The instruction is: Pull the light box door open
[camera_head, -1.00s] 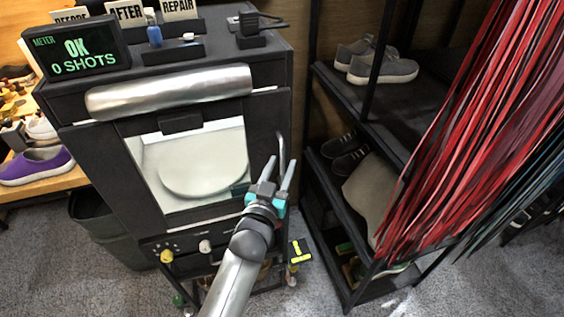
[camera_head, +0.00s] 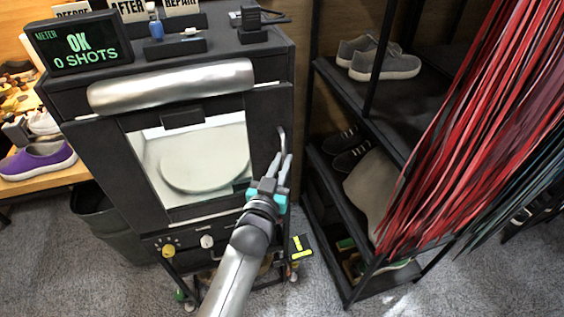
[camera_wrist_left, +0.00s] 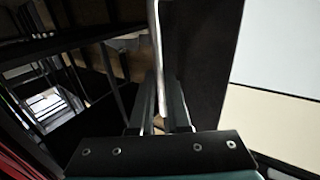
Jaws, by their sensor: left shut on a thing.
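The light box (camera_head: 182,213) is a black cabinet with a framed front door and a lit window (camera_head: 205,158) showing a pale round platform. The door looks closed. A silver vertical handle (camera_head: 282,142) is at the door's right edge. My left gripper (camera_head: 281,162) is at the lower part of this handle, its fingers shut around it. In the left wrist view the handle (camera_wrist_left: 157,50) runs down between the fingers (camera_wrist_left: 160,105), with the dark door frame (camera_wrist_left: 195,70) beside it. The part of the handle between the fingers is partly hidden. My right gripper is not in view.
A meter display (camera_head: 80,45) reading "OK 0 SHOTS" stands on top of the box. A black shelf rack (camera_head: 330,205) with shoes is close on the right, with red laces (camera_head: 470,110) hanging before it. A dark bin (camera_head: 100,215) is at left. Floor shows in front.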

